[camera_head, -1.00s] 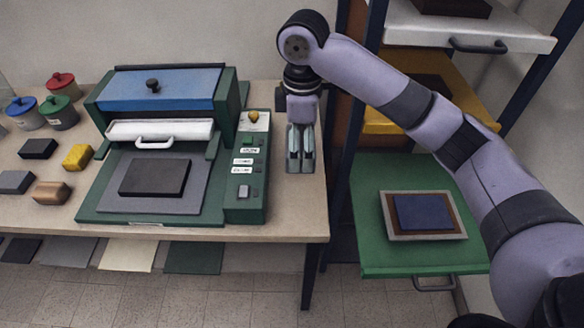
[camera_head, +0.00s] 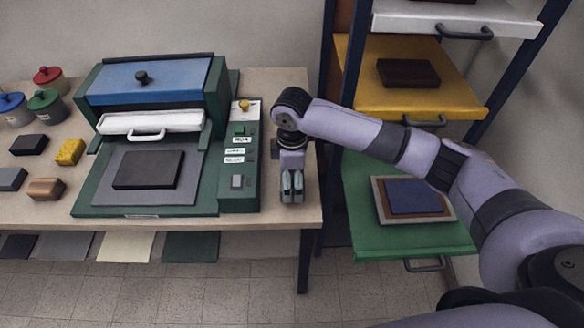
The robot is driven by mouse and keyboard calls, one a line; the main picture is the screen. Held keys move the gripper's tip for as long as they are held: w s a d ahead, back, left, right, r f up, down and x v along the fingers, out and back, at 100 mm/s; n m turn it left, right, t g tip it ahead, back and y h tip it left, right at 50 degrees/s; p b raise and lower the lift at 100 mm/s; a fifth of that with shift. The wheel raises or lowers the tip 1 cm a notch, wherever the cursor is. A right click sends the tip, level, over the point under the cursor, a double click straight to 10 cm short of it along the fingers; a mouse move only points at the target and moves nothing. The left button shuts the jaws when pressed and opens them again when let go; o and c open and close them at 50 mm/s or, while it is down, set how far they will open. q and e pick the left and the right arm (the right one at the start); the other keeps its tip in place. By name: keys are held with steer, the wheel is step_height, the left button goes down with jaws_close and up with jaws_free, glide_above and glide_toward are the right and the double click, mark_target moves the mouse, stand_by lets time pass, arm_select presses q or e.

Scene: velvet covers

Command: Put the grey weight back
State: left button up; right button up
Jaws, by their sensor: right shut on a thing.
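My right gripper (camera_head: 291,188) points down over the bare strip of table right of the green press (camera_head: 239,190). Its fingers are close together on something small that they mostly hide; I cannot make out its shape or whether it touches the table. A slate-grey block (camera_head: 11,179) lies at the left edge of the table (camera_head: 110,225). Near it lie a black block (camera_head: 29,144), a yellow block (camera_head: 69,151) and a copper-brown block (camera_head: 46,188). I cannot tell whether the grey block or the held thing is the grey weight. My left gripper is not in view.
Lidded pots stand at the far left. A rack on the right has a green drawer (camera_head: 365,235) holding a framed blue pad (camera_head: 414,196), and a yellow drawer (camera_head: 365,90) above.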

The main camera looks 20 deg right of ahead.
steer(key=shift+w+f, duration=0.15)
steer(key=shift+f, duration=0.95)
steer(key=o, duration=1.9)
steer(key=shift+s+f, duration=0.2)
steer(key=shift+r, duration=0.1)
step_height(320, 180, up, 12)
steer(key=shift+b, duration=0.9)
